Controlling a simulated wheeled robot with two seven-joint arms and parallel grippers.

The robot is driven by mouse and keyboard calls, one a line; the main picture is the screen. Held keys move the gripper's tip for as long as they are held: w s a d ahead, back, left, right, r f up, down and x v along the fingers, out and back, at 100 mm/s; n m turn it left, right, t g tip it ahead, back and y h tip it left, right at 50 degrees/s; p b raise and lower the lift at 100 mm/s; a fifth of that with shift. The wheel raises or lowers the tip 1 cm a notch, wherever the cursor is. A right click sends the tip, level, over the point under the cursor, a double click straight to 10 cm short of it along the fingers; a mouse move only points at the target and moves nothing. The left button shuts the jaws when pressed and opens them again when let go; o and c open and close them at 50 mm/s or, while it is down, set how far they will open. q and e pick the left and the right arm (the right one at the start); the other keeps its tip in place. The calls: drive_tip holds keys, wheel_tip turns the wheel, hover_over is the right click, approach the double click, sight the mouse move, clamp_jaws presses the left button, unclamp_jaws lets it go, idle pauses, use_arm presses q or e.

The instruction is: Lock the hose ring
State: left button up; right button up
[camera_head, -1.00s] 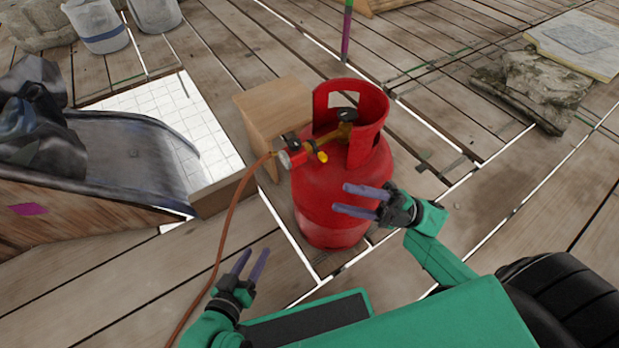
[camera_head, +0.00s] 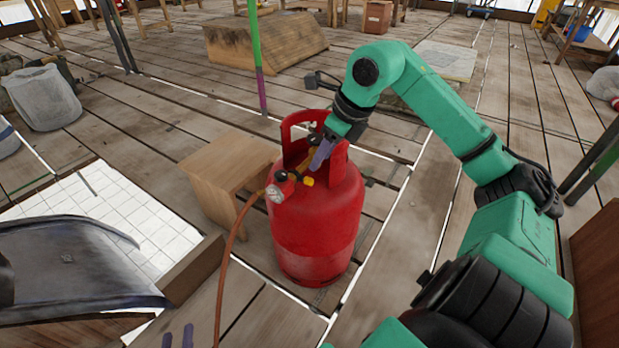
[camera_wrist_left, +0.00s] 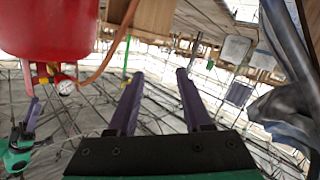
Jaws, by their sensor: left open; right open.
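The red gas cylinder (camera_head: 318,228) stands upright on the plank floor, with a brass valve inside its collar. A red regulator (camera_head: 288,184) with a round gauge (camera_head: 275,194) and a yellow knob (camera_head: 308,181) sits at its left front. The orange hose (camera_head: 232,240) runs down from the regulator; I cannot make out a separate ring on it. My right gripper (camera_head: 318,158) is open, pointing down at the valve and partly hiding it; contact is unclear. My left gripper (camera_head: 178,338) is open at the bottom edge, away from the cylinder. Its empty fingers show in the left wrist view (camera_wrist_left: 158,75).
A small wooden stool (camera_head: 228,172) stands close behind the cylinder to the left. A dark chute-like panel (camera_head: 75,262) and a white grid sheet (camera_head: 140,215) lie at left. A green and purple post (camera_head: 257,60) rises behind.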

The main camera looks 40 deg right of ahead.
sight(309, 179)
drive_tip(key=x, duration=0.7)
drive_tip(key=shift+w+f+b, duration=0.15)
drive_tip(key=shift+f+b, duration=0.1)
drive_tip(key=shift+b, duration=0.15)
use_arm(q)
drive_tip(key=w+r+t, duration=0.3)
drive_tip(key=w+r, duration=0.2)
drive_tip(key=r, duration=0.4)
drive_tip(key=shift+a+h, duration=0.3)
drive_tip(key=shift+a, duration=0.05)
use_arm(e)
clamp_jaws()
